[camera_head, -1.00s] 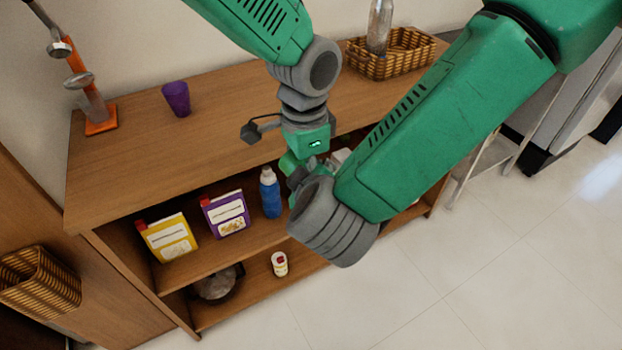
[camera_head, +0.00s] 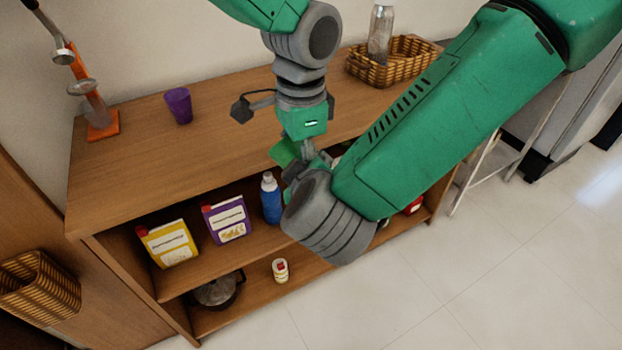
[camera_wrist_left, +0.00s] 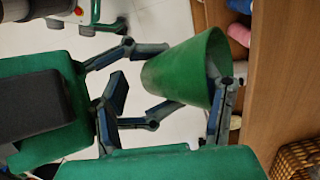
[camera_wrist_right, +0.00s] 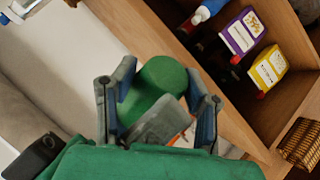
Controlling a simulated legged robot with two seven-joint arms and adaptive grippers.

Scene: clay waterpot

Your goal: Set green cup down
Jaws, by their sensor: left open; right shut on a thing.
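The green cup (camera_head: 284,152) is held in the air in front of the shelf unit, below its top edge. In the left wrist view the cup (camera_wrist_left: 185,70) is tilted, its wide mouth toward the right. My right gripper (camera_wrist_right: 160,85) is shut on the cup near its narrow base. My left gripper (camera_wrist_left: 165,115) is open, with one finger by the cup's rim; whether it touches cannot be told. In the head view my right arm partly hides the cup and both sets of fingers.
The wooden top (camera_head: 140,165) has a clear middle, with a purple cup (camera_head: 179,105), an orange stand (camera_head: 103,128) and a wicker basket (camera_head: 370,72) holding a bottle (camera_head: 381,35). Cartons (camera_head: 170,244) and a blue bottle (camera_head: 271,200) stand on the shelf below.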

